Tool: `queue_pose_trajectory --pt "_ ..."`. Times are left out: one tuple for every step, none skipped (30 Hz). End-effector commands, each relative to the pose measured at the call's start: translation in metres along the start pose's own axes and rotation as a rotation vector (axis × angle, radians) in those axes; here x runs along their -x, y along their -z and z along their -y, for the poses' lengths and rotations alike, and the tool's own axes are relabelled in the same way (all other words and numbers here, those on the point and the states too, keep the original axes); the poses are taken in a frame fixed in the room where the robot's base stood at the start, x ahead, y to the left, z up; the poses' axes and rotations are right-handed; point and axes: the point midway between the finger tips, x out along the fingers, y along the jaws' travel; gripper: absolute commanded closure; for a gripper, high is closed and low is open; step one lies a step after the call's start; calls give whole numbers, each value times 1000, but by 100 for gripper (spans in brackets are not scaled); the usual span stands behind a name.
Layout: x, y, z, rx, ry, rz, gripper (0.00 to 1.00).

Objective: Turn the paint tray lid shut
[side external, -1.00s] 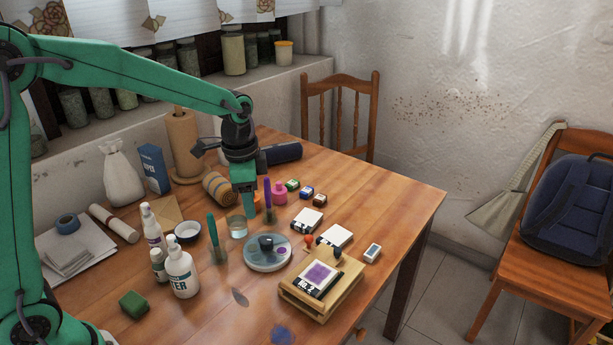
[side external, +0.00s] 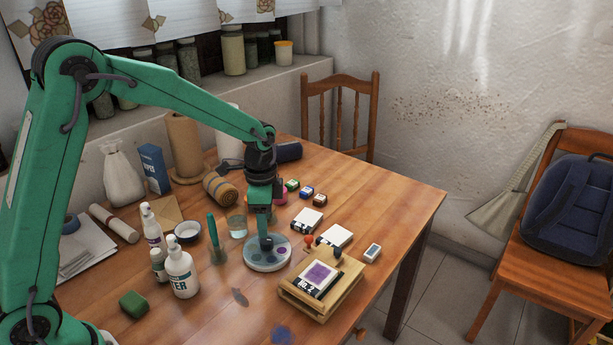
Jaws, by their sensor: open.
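The round paint tray (side external: 268,264) lies flat on the table, with a grey lid on top and dark and purple paint spots showing. The lid's dark knob (side external: 267,243) stands near its middle. My gripper (side external: 266,234) points straight down over the tray, its fingertips at the knob. The jaws are open, and the knob is partly hidden between or behind them. I cannot tell whether they touch it.
A wooden stand (side external: 321,288) with a purple stamp block is close at right. A green-handled tool (side external: 215,238) and a glass (side external: 237,226) stand at left, with white bottles (side external: 181,270) beyond them. The front table area is mostly bare.

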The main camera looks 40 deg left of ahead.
Motion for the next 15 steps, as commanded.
queue_pose_trajectory --pt "-8 0 -1 0 -3 3 50" --pt "-11 0 -1 0 -4 4 50" --pt "-16 0 -1 0 -3 3 50" --pt "-20 0 -1 0 -3 3 50" --pt "-24 0 -1 0 -3 3 50" --pt "-29 0 -1 0 -3 2 50" --pt "-32 0 -1 0 -3 3 50" --pt "-36 0 -1 0 -3 3 50" --pt "-40 0 -1 0 -2 2 50" --pt "-42 0 -1 0 -2 2 50" --pt "-45 0 -1 0 -3 3 50" --pt "-48 0 -1 0 -2 2 50" --pt "-50 0 -1 0 -2 2 50" --pt "-51 0 -1 0 -1 1 50" --pt "-53 0 -1 0 -1 1 50"
